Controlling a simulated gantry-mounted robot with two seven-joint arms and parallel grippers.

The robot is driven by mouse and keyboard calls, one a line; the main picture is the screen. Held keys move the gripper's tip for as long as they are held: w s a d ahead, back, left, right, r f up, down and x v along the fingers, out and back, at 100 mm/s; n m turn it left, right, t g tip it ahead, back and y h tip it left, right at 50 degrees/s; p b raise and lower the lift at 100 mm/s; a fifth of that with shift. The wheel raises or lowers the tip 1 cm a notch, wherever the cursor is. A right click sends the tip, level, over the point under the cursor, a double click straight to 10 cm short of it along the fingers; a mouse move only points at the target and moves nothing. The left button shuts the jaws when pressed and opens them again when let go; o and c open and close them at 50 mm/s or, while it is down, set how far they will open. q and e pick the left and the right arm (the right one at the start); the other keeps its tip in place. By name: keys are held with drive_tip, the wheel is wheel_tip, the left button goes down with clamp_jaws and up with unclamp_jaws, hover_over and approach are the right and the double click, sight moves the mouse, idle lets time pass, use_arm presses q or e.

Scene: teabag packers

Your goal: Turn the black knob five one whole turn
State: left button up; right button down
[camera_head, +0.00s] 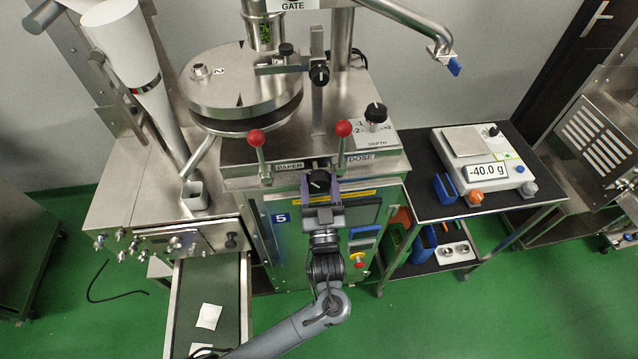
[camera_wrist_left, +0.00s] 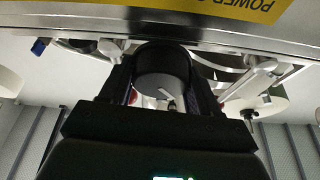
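The black knob (camera_head: 319,179) sits at the front edge of the steel machine, above a blue sign (camera_head: 282,218) with the number 5. My left gripper (camera_head: 320,191) reaches it from the front, with one finger on each side. In the left wrist view the round black knob (camera_wrist_left: 163,72) lies between the two dark fingers (camera_wrist_left: 162,92), which appear to touch its sides. A pale pointer line shows on the knob's face, slanting. The dark fingers hide part of its sides. My right gripper is in neither view.
Two red-balled levers (camera_head: 256,138) (camera_head: 343,128) stand just behind the knob. Other black knobs are on the upright post (camera_head: 319,75) and the top plate (camera_head: 375,112). A scale (camera_head: 480,160) stands on the right table. Green floor is free in front.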

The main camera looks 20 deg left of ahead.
use_arm(q)
drive_tip(key=shift+c, duration=1)
drive_tip(key=shift+p, duration=0.3)
drive_tip(key=shift+r+m+h+p, duration=0.15)
drive_tip(key=shift+m+h+p, duration=0.25)
drive_tip(key=shift+m+p, duration=0.25)
drive_tip(key=m+h+p, duration=0.1)
drive_tip(key=m+p, duration=0.2)
drive_tip(key=m+h+p, duration=0.2)
drive_tip(key=m+p, duration=0.2)
drive_tip(key=shift+r+t, duration=0.2)
drive_tip(key=shift+t, duration=0.1)
drive_tip(key=shift+f+m+h+p, duration=0.25)
drive_tip(key=shift+m+h+p, duration=0.35)
drive_tip(key=shift+m+p, duration=0.8)
drive_tip(key=o, duration=0.8)
drive_tip(key=shift+d, duration=0.1)
drive_tip(key=shift+o, duration=0.9)
drive_tip(key=shift+f, duration=0.15)
